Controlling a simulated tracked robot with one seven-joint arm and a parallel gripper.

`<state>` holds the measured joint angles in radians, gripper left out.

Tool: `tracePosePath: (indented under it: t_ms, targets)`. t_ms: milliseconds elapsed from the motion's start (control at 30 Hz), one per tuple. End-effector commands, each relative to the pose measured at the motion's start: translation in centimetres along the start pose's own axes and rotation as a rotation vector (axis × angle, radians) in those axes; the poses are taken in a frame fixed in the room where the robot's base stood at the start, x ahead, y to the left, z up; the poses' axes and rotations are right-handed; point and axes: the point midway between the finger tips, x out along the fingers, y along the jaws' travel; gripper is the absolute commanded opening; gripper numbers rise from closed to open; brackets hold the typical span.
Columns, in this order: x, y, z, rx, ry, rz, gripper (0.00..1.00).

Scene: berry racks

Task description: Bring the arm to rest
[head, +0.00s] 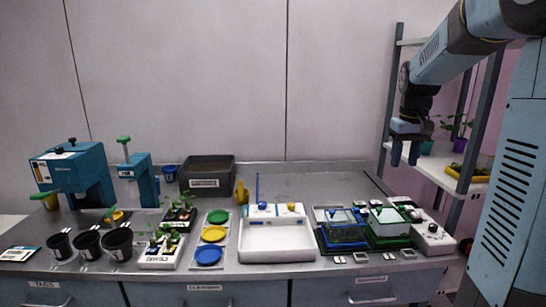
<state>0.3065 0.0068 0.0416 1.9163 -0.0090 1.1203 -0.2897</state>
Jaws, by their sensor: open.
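My gripper (404,154) hangs at the end of my arm in the upper right of the head view. Its two blue fingers point down, apart, with nothing seen between them. It is in the air, above the right part of the metal bench (300,181) and in front of the shelf rack. It touches nothing that I can see.
Bench items include black pots (117,243), coloured discs (213,234), a white tray (277,254), a dark bin (207,175) and clear-lidded boxes (342,235). A shelf rack (390,95) with plants stands close by my gripper. The bench's back right is bare.

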Motion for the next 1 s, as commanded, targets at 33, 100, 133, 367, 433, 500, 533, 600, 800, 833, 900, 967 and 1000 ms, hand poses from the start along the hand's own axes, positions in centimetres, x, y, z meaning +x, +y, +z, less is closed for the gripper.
tracePosePath:
  t_ms: [33,100,133,367,433,500,533,600,800,833,900,967,1000]
  targets:
    - [-0.8,-1.1,1.2,-0.001,0.020,0.006,0.43]
    - [-1.6,-2.4,2.6,0.000,0.045,0.011,0.43]
    - [-2.0,-2.9,3.3,0.001,0.057,0.014,0.43]
    - [-3.7,-6.6,8.4,0.008,0.141,0.023,0.43]
    - [-4.0,-7.6,10.1,0.010,0.168,0.023,0.43]
    - [-4.2,-8.5,11.7,0.014,0.192,0.022,0.43]
    - [-4.3,-8.9,12.4,0.015,0.205,0.021,0.43]
    - [-4.3,-9.7,14.1,0.017,0.231,0.019,0.43]
    - [-3.9,-11.8,18.7,0.023,0.306,0.005,0.43]
    - [-3.8,-12.0,19.4,0.025,0.317,0.002,0.43]
    - [-3.5,-12.6,20.8,0.027,0.341,-0.005,0.43]
    - [-3.2,-12.9,21.8,0.029,0.358,-0.010,0.43]
    - [-3.0,-13.1,22.5,0.031,0.368,-0.014,0.43]
